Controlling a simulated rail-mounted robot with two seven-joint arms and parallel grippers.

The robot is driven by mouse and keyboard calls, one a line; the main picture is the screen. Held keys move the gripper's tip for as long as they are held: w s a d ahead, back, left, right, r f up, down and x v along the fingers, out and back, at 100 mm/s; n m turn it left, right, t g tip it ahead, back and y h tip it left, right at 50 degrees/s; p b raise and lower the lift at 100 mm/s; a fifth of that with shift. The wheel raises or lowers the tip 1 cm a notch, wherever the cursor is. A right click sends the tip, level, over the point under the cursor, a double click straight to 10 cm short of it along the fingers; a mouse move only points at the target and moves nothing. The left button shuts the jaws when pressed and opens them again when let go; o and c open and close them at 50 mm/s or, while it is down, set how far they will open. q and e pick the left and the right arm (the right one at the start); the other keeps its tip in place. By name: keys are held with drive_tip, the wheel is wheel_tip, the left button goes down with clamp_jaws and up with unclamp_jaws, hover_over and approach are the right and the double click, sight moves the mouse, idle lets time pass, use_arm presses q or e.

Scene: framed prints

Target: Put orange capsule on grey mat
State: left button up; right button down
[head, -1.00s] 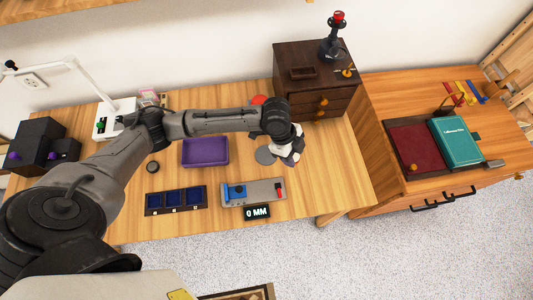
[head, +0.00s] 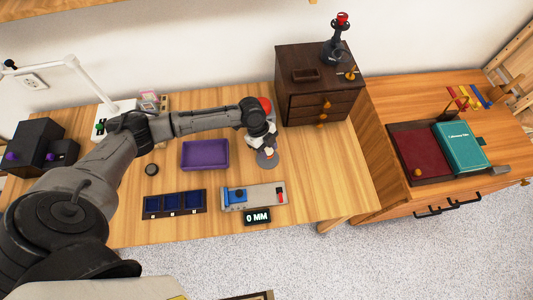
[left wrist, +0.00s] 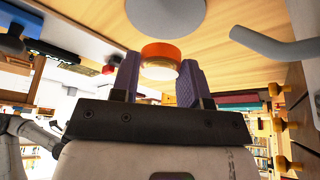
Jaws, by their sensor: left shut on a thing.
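The orange capsule (left wrist: 160,53), with an orange band and a pale end, sits between the two purple-padded fingers of my left gripper (left wrist: 156,78) in the left wrist view. The fingers are shut on it. The round grey mat (left wrist: 165,12) lies on the wooden table just beyond the capsule in that view. In the head view my left gripper (head: 267,150) is above the grey mat (head: 266,163) and partly covers it. Whether the capsule touches the mat cannot be told. My right gripper is in neither view.
A purple tray (head: 205,154) is left of the mat. A grey gauge block with a display (head: 257,217) and a dark tray with blue compartments (head: 176,203) lie in front. A dark drawer cabinet (head: 316,93) stands at the back right. A red round thing (head: 265,104) is behind my wrist.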

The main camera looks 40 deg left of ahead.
use_arm(q)
drive_tip(key=shift+a+f+b, duration=0.1)
drive_tip(key=shift+f+b, duration=0.25)
drive_tip(key=shift+f, duration=1.7)
drive_tip(key=shift+f, duration=0.2)
drive_tip(key=o, duration=0.9)
drive_tip(key=shift+r, duration=0.1)
